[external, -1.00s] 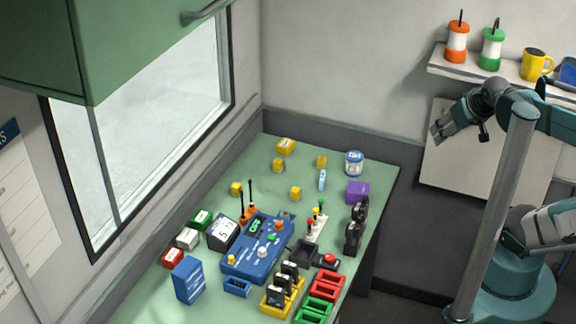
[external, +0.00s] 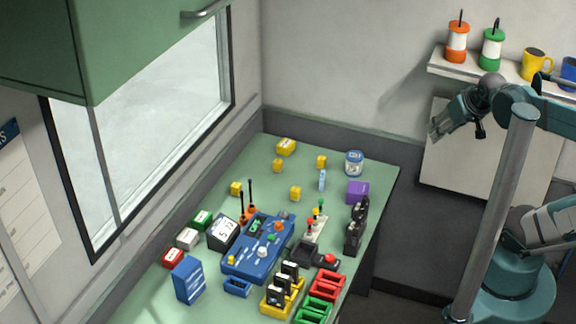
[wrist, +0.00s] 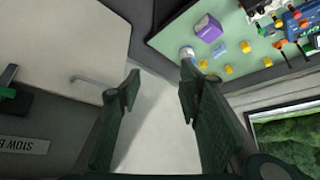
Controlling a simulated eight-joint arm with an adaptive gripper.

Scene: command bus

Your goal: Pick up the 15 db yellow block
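Several small yellow blocks stand on the green table: one near the back (external: 278,165), one right of it (external: 321,161), one at the left (external: 236,188) and one in the middle (external: 295,193). Yellow blocks also show in the upper right of the wrist view, including one (wrist: 245,46) beside the purple box. My gripper (external: 435,130) is raised right of the table, well apart from the blocks. In the wrist view my gripper (wrist: 160,85) is open and empty.
A purple box (external: 357,192), a white-and-blue jar (external: 354,163) and black handsets (external: 355,228) line the table's right side. A blue console (external: 258,250) with two upright rods stands in front of the blocks. A shelf (external: 480,79) with cups is above my arm.

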